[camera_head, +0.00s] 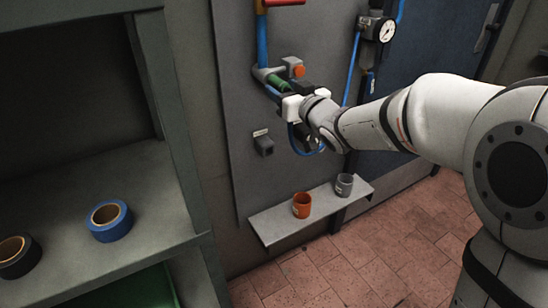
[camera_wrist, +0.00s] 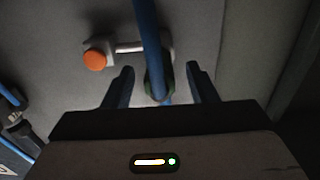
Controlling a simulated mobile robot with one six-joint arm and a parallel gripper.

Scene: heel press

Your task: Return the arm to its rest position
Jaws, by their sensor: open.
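My gripper (camera_head: 288,92) is at the grey wall panel (camera_head: 242,180), at the end of my outstretched white arm. In the wrist view my gripper (camera_wrist: 160,76) is open, its two dark fingers well apart. A blue hose (camera_wrist: 147,35) with a green collar (camera_wrist: 164,80) runs between the fingers, with a gap on both sides. The green part (camera_head: 280,84) also shows in the head view, right by the fingers. An orange knob (camera_wrist: 95,60) on a grey bracket sits left of the hose. Part of the hose fitting is hidden behind my gripper.
A small shelf (camera_head: 272,226) below holds an orange cup (camera_head: 301,205) and a grey cup (camera_head: 344,185). A pressure gauge (camera_head: 387,30) is at upper right. A rack (camera_head: 150,207) at left holds a blue tape roll (camera_head: 109,221) and a black one (camera_head: 18,257). Open tiled floor (camera_head: 390,245) lies right.

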